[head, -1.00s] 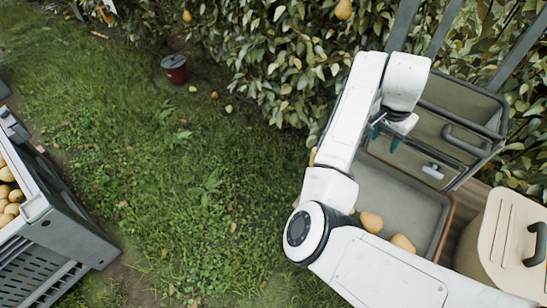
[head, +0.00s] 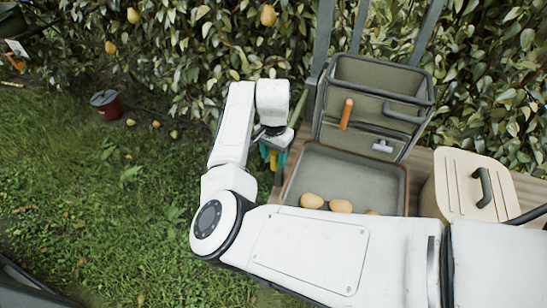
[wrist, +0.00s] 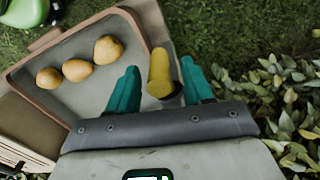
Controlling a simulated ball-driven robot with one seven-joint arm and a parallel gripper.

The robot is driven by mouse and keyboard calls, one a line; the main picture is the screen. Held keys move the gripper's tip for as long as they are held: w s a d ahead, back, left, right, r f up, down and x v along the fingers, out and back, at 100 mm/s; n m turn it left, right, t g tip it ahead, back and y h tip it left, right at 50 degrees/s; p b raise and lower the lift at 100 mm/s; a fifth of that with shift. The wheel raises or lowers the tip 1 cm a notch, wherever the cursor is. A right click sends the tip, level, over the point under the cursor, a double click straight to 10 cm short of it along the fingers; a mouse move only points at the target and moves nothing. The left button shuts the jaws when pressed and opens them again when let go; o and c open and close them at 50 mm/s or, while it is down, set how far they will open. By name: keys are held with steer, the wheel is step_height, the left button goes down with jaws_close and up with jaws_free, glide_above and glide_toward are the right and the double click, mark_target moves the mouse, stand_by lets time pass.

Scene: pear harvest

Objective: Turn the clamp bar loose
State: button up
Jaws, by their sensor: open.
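A small pale bar (head: 382,147) sticks out low on the front of the grey caddy (head: 338,140); it looks like a clamp bar, but I cannot be sure. My gripper (head: 272,156) is left of the caddy and tray, well apart from that bar. In the wrist view my gripper (wrist: 160,66) has its two teal fingers spread. A yellow rounded bar (wrist: 159,72) shows upright between them, beside the tray's edge; I cannot tell whether either finger touches it. In the head view only a bit of this yellow bar (head: 273,161) shows between the fingers.
A shallow tray (head: 350,172) holds three pears (wrist: 78,70). An orange handle (head: 346,113) stands at the caddy's front. A cream lidded box (head: 466,182) is on the right. A leafy hedge (head: 200,50) lies behind; a red bucket (head: 106,105) stands on open grass.

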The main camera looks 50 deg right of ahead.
steer(key=shift+f, duration=0.95)
jaws_close()
